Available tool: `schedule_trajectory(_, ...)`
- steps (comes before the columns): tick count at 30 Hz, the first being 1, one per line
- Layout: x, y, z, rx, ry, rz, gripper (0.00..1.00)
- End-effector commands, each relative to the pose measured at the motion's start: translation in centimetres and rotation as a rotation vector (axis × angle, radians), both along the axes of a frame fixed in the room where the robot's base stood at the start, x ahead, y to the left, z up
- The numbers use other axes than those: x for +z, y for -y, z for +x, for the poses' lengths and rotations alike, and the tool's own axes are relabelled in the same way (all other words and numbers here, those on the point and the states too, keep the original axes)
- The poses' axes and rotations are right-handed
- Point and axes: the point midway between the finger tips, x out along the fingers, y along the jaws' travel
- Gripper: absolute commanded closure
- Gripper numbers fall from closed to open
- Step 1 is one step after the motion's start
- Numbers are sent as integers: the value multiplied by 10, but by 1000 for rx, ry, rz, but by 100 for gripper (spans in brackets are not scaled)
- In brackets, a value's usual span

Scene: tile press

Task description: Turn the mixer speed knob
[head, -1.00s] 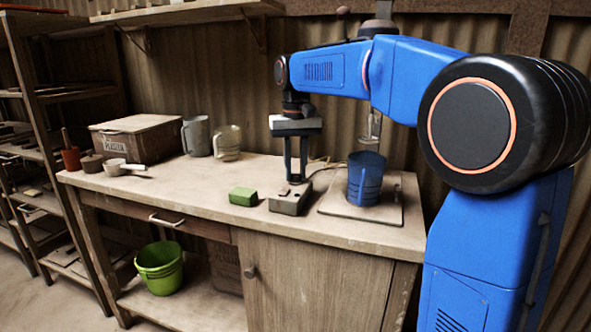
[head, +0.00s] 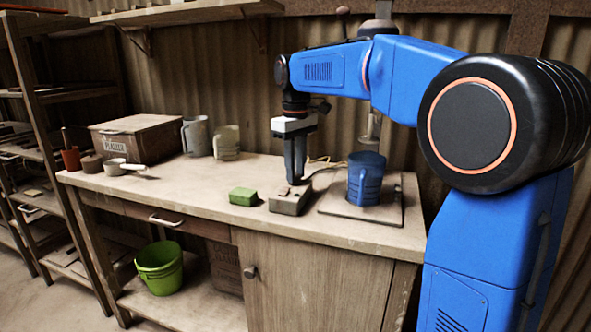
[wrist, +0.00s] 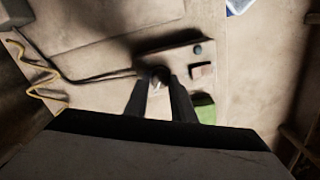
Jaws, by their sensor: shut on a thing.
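The small grey control box (head: 290,203) stands on the bench, left of the mixer with its blue bucket (head: 366,180). My gripper (head: 294,181) points straight down over the box. In the wrist view the box (wrist: 178,56) lies under the fingers, and my gripper (wrist: 161,84) is shut on the round knob (wrist: 159,76), with a fingertip on each side. A pale mark shows on the knob. A dark round button (wrist: 197,49) and a reddish square switch (wrist: 202,71) sit on the same box, clear of the fingers. The fingers hide most of the knob in the head view.
A green block (head: 243,196) lies just left of the box. The mixer's base board (head: 333,204) is close on the right. A yellow cable (wrist: 40,75) runs behind.

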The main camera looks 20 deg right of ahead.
Motion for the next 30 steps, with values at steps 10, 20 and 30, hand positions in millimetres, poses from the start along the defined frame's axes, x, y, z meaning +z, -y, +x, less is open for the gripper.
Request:
schedule_trajectory(10, 0, 0, 0, 10, 1, 0, 100)
schedule_trajectory(20, 0, 0, 0, 9, 0, 0, 59)
schedule_trajectory(30, 13, 0, 1, 9, 2, 0, 59)
